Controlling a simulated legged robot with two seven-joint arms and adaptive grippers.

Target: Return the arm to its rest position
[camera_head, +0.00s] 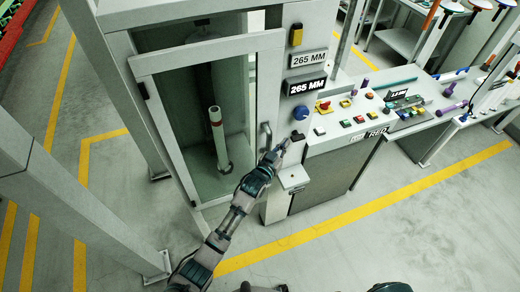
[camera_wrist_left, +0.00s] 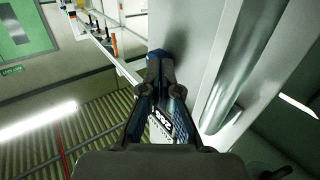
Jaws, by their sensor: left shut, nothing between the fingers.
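My left arm reaches up from the bottom of the head view. Its gripper (camera_head: 284,144) is beside the cabinet's door edge, just right of the metal door handle (camera_head: 266,136). In the left wrist view the gripper (camera_wrist_left: 160,62) is shut and empty, its fingertips close to a pale upright post (camera_wrist_left: 196,50). Whether they touch it I cannot tell. The rounded metal handle (camera_wrist_left: 236,75) stands to its right, apart from the fingers. My right gripper is not in view.
A small grey box (camera_head: 293,178) juts out just below. A grey column (camera_head: 60,200) stands at the left. The floor (camera_head: 400,240) in front is clear, with yellow lines.

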